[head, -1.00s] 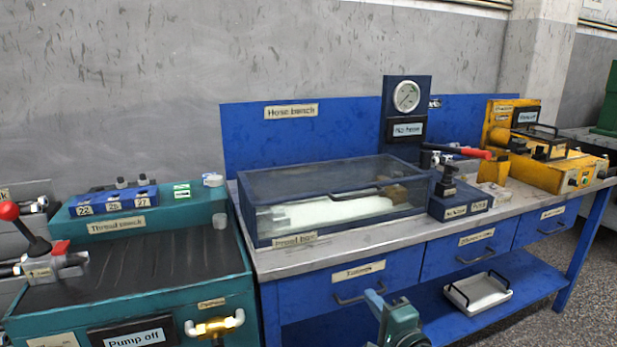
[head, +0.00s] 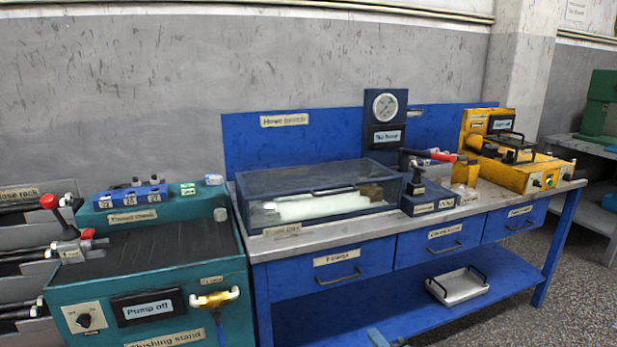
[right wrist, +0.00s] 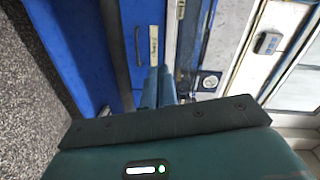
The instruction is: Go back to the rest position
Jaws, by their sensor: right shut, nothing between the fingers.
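My right gripper (right wrist: 158,88) shows in the right wrist view with its two teal fingers together and nothing between them. In the head view only a small tip of it (head: 378,338) shows at the bottom edge, in front of the blue hose bench (head: 330,283). It is apart from the bench. My left gripper is not in view.
The hose bench carries a lidded glass box (head: 310,190), a pressure gauge (head: 385,107) and a yellow machine (head: 530,175). A metal tray (head: 458,287) lies on its lower shelf. A teal flushing stand (head: 150,275) stands to the left. Speckled floor is free at front right.

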